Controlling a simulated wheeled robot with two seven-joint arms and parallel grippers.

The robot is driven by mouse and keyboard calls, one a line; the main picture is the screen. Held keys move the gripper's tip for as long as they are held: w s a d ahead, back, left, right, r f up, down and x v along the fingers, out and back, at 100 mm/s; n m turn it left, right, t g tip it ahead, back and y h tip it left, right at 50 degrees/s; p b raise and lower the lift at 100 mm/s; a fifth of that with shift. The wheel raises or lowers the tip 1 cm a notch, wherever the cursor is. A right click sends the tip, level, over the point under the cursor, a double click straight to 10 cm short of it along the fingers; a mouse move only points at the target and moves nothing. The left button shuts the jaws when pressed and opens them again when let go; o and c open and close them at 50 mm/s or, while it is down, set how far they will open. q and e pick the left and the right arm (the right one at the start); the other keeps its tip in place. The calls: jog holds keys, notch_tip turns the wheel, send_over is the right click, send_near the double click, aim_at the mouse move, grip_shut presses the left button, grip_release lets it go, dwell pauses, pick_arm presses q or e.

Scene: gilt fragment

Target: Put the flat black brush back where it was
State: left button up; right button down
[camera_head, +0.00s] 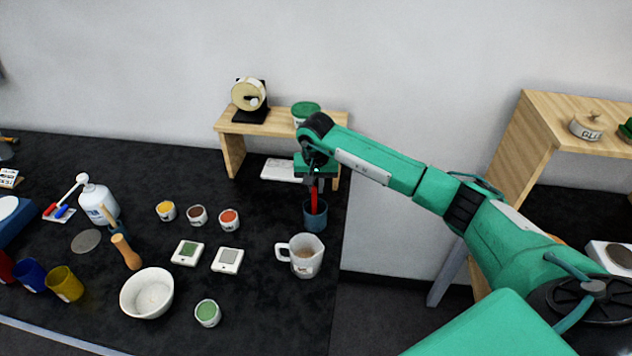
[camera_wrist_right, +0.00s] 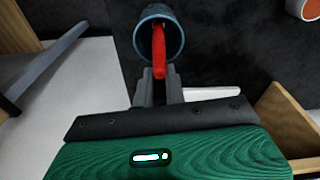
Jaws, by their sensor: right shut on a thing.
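My right gripper (camera_head: 315,188) is above the blue cup (camera_head: 315,218) at the right of the black table, below the small wooden shelf. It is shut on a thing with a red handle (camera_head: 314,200). In the right wrist view the red handle (camera_wrist_right: 158,50) runs from between the fingertips (camera_wrist_right: 159,78) into the mouth of the blue cup (camera_wrist_right: 152,20). Its lower end is hidden in the cup, so I cannot tell whether it is the flat black brush or whether it touches the bottom. My left gripper is not in view.
A measuring jug (camera_head: 304,256) stands just in front of the cup. The wooden shelf (camera_head: 270,124) is behind the arm. Small paint pots (camera_head: 197,215), a white bowl (camera_head: 147,293) and a spray bottle (camera_head: 98,203) stand to the left. The table's right edge is close to the cup.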

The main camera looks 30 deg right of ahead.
jog(key=shift+f, duration=0.1)
jog(key=c, duration=1.5)
grip_release()
jog(key=shift+o, duration=0.2)
jog(key=shift+r, duration=0.3)
notch_tip(320, 180, up, 12)
jog(key=s+b, duration=0.1)
jog(key=b, duration=0.2)
jog(key=shift+s+a+f, duration=0.15)
jog(key=shift+a, duration=0.15)
jog(key=shift+f, duration=0.1)
